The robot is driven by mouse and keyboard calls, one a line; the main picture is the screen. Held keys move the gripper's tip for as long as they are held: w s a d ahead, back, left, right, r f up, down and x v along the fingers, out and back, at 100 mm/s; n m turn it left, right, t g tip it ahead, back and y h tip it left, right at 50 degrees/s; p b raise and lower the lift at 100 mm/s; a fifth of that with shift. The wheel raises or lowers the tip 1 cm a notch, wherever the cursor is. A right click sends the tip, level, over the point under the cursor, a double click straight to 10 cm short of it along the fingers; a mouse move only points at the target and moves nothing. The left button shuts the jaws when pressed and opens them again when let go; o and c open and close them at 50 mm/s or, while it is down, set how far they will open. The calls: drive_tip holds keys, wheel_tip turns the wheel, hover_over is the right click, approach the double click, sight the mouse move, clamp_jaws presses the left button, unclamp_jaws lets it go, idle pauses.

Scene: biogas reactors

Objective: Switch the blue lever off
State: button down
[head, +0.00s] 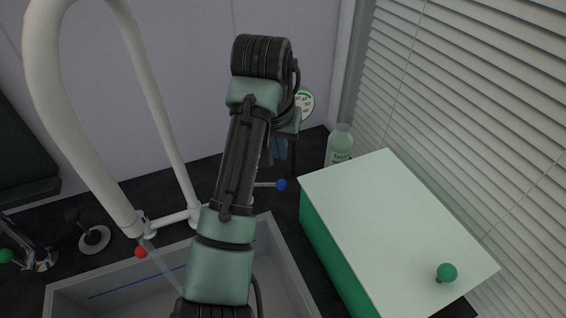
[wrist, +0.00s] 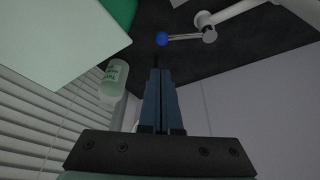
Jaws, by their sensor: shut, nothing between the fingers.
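The blue lever is a thin light rod with a round blue knob (head: 281,185), standing out to the right from the white tap's base in the head view. In the wrist view the blue knob (wrist: 162,39) shows just beyond my fingertips, its rod running right to the white tap base. My gripper (wrist: 160,70) is shut and empty, with its two blue fingers together. A small gap in the picture separates the tips from the knob; I cannot tell the true distance. In the head view my arm hides most of the gripper.
The white tap (head: 133,222) arches over a grey sink (head: 70,291), with a red knob (head: 141,252) on its left side. A pale streak falls from its spout. A bottle (head: 340,145) and a green box (head: 395,230) stand at the right, near window blinds.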

drive_tip(key=x, duration=1)
drive_tip(key=shift+r, duration=0.1)
drive_tip(key=shift+s+d, duration=0.1)
drive_tip(key=shift+s, duration=0.05)
drive_tip(key=shift+s+m+p, duration=0.1)
drive_tip(key=shift+m+p, duration=0.2)
drive_tip(key=shift+p, duration=0.1)
